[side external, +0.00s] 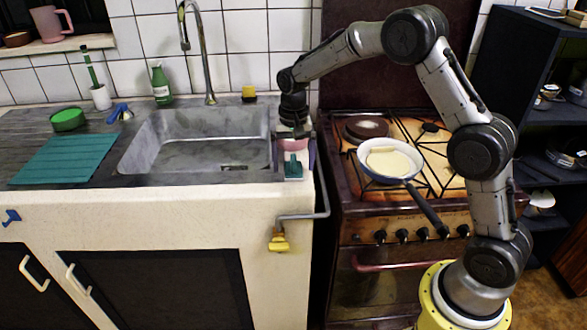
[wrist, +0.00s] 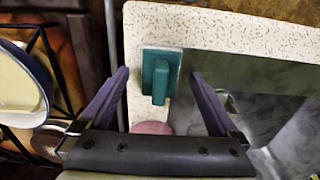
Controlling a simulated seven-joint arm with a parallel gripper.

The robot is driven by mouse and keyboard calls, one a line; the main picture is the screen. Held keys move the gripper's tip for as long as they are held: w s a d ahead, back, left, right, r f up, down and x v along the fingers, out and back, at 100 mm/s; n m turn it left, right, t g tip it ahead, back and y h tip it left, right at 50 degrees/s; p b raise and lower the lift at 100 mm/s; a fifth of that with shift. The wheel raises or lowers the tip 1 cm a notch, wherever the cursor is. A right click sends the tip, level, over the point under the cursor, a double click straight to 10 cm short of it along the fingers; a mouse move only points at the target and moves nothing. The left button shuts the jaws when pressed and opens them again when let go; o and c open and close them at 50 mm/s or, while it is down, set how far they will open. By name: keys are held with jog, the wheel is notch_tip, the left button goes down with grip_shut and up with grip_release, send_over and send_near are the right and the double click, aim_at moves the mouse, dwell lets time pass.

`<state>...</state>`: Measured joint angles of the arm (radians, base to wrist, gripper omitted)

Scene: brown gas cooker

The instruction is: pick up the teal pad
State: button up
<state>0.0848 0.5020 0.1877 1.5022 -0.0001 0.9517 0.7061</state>
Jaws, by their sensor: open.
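The small teal pad (side external: 292,168) with a raised grip lies on the right-hand rim of the sink counter, near the front corner. In the wrist view the teal pad (wrist: 160,75) shows between and beyond the finger tips, on the speckled counter edge. My gripper (side external: 296,133) is above the counter just behind the pad, pointing down. In the wrist view my gripper (wrist: 160,74) has its two purple fingers spread wide, with nothing held between them. A pink round thing (wrist: 152,128) is beside the pad, partly hidden by the gripper body.
The sink basin (side external: 205,150) is left of the pad. A larger flat teal ribbed mat (side external: 65,160) lies on the far left counter. A pan (side external: 390,160) sits on the cooker to the right. The tap (side external: 207,60) stands behind the basin.

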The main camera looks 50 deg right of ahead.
jog(key=shift+f, duration=0.3)
jog(key=c, duration=1.4)
jog(key=shift+r, duration=0.1)
jog(key=shift+c, duration=0.2)
jog(key=shift+r, duration=0.5)
notch_tip(320, 180, up, 2)
jog(key=shift+r, duration=0.15)
jog(key=s+a+r, duration=0.1)
jog(key=s+r, duration=0.8)
jog(key=s, duration=0.5)
jog(key=shift+r, duration=0.25)
jog(key=shift+a, duration=0.1)
